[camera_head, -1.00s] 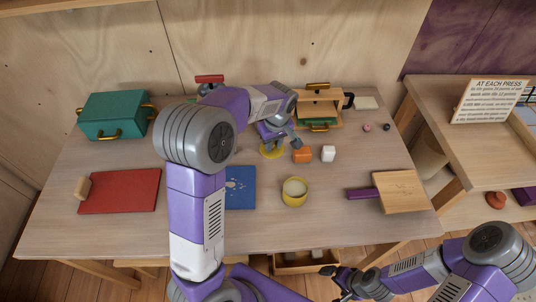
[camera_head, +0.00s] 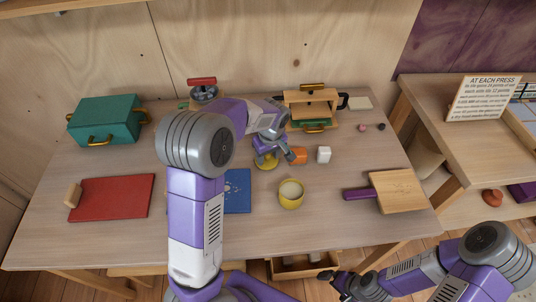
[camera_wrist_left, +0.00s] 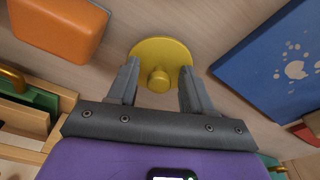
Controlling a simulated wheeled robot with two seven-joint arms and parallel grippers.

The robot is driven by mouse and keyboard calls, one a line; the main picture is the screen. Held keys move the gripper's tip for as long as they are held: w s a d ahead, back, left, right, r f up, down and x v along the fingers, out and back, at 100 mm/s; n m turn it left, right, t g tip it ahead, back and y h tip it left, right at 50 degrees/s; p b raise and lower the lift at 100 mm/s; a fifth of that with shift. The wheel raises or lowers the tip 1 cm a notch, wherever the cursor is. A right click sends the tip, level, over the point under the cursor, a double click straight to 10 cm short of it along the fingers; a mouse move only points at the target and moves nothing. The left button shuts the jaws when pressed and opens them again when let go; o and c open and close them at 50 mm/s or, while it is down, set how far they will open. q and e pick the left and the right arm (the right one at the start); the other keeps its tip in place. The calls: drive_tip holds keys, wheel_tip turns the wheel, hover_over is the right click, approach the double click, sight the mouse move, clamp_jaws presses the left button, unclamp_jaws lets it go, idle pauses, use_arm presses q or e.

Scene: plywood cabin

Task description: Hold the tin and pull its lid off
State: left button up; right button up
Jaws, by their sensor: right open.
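The yellow tin (camera_head: 291,195) stands upright and uncovered on the table, with pale contents. Its round yellow lid with a knob (camera_wrist_left: 160,60) is apart from it, flat on or just above the tabletop, and also shows in the head view (camera_head: 263,163). My left gripper (camera_wrist_left: 158,72) is open over the lid, one finger on each side of the knob, with gaps to it. It also shows in the head view (camera_head: 275,157). My right gripper (camera_head: 345,286) is open and empty, low in front of the table, far from the tin.
An orange block (camera_head: 299,156) and a white block (camera_head: 323,154) sit right of the lid. A blue mat (camera_head: 238,190) lies left of the tin. A red board (camera_head: 115,197), teal box (camera_head: 105,121) and wooden paddle (camera_head: 403,191) stand further off. The front right tabletop is clear.

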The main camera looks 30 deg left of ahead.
sight(270, 164)
use_arm(q)
wheel_tip(270, 164, up, 12)
drive_tip(key=d+p, duration=0.1)
drive_tip(key=p, duration=0.3)
drive_tip(key=shift+s+d+r, duration=0.15)
drive_tip(key=shift+s+d, duration=0.05)
drive_tip(key=shift+s, duration=0.25)
